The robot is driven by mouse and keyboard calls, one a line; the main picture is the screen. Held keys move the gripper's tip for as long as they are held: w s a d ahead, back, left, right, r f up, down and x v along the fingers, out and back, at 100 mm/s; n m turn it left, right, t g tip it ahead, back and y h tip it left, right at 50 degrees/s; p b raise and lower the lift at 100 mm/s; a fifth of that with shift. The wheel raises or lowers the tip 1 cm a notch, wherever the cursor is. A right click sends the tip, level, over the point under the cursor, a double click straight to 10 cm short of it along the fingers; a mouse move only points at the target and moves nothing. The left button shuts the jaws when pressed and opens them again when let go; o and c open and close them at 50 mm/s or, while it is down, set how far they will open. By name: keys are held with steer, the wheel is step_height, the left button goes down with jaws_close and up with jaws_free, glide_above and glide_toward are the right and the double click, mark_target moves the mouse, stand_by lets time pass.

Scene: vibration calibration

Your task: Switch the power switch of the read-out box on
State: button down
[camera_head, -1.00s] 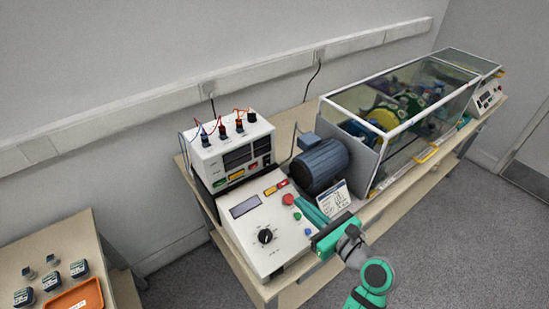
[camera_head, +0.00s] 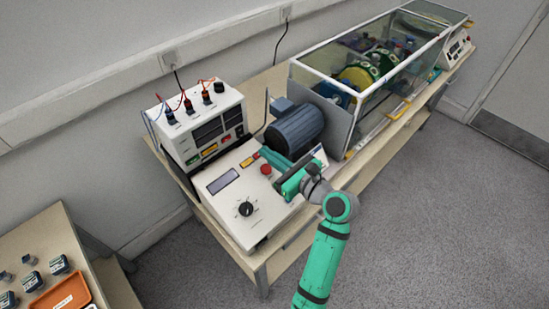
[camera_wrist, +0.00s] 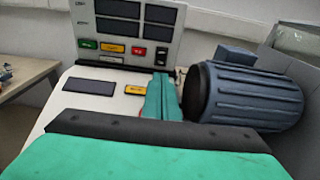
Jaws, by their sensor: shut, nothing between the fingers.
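The read-out box (camera_head: 180,141) is the white box with dark displays at the back left of the bench; it also fills the top of the wrist view (camera_wrist: 82,20). Its lower front carries green, yellow and red labelled pieces. A small dark piece (camera_wrist: 161,56), perhaps the power switch, sits right of the red one; its state is too small to tell. My gripper (camera_head: 264,152) is shut and empty, over the back of the sloped control panel, its fingers pointing at the box's lower right front. In the wrist view the fingertips (camera_wrist: 161,75) appear just below that dark piece.
The blue-grey motor (camera_head: 296,130) stands close right of my fingers. Below them is the control panel (camera_head: 222,205) with a red button (camera_head: 266,169) and black knob (camera_head: 246,209). Wires rise from plugs on the box. A glazed enclosure (camera_head: 355,110) stands farther right.

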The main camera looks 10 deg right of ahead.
mark_target(243, 136)
steer(key=x, duration=0.9)
steer(key=shift+a+f, duration=0.1)
steer(key=shift+a, duration=0.3)
steer(key=shift+w+d, duration=0.1)
steer(key=shift+d, duration=0.3)
steer(key=shift+s+d+f, duration=0.1)
steer(key=shift+s+d, duration=0.25)
steer(key=shift+d, duration=0.05)
steer(key=f+v, duration=0.1)
steer(key=v, duration=0.3)
steer(key=f+v, duration=0.1)
steer(key=v, duration=0.3)
steer(key=f+v, duration=0.1)
steer(key=v, duration=0.3)
steer(key=shift+s+a, duration=0.1)
steer(key=shift+s, duration=0.1)
steer(key=shift+s+d, duration=0.25)
steer(key=shift+w, duration=0.1)
